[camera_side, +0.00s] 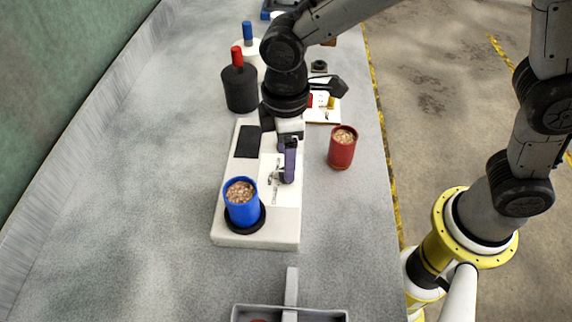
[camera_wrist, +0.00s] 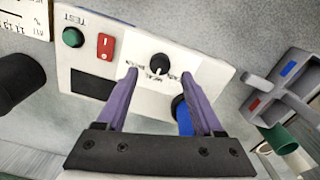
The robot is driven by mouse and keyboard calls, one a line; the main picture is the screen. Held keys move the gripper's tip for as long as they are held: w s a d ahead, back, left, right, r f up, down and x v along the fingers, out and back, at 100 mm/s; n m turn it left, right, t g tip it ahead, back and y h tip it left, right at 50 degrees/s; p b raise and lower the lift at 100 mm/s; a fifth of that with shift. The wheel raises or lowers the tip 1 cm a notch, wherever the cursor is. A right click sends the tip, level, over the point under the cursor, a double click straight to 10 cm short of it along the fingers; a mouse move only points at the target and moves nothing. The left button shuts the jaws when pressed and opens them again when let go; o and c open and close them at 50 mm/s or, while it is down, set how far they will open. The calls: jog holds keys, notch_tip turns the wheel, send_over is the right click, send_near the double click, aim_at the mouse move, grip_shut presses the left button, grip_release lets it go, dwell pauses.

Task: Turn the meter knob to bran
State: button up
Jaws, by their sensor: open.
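The meter is a white slab (camera_side: 228,215) on the grey bench, with a white dial plate (camera_wrist: 205,73). Its black round knob (camera_wrist: 160,64) has a pale pointer mark and small printed labels around it, too small to read surely. My gripper (camera_wrist: 160,76) has two purple fingers, spread apart with nothing between them in the wrist view; the knob shows beyond and between the tips. In the side view my gripper (camera_side: 288,176) is low over the dial plate, and contact with the knob cannot be told. A blue cup of grain (camera_side: 241,208) stands on the slab's black round pad.
A red cup of grain (camera_side: 342,150) stands right of the meter. A black canister with a red handle (camera_side: 240,88) stands behind it. A grey divided tray (camera_side: 291,289) is at the front. The wrist view shows a green button (camera_wrist: 73,37) and red switch (camera_wrist: 106,47). Bench left is clear.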

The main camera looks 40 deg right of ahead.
jog(key=shift+f, duration=1.85)
grip_shut()
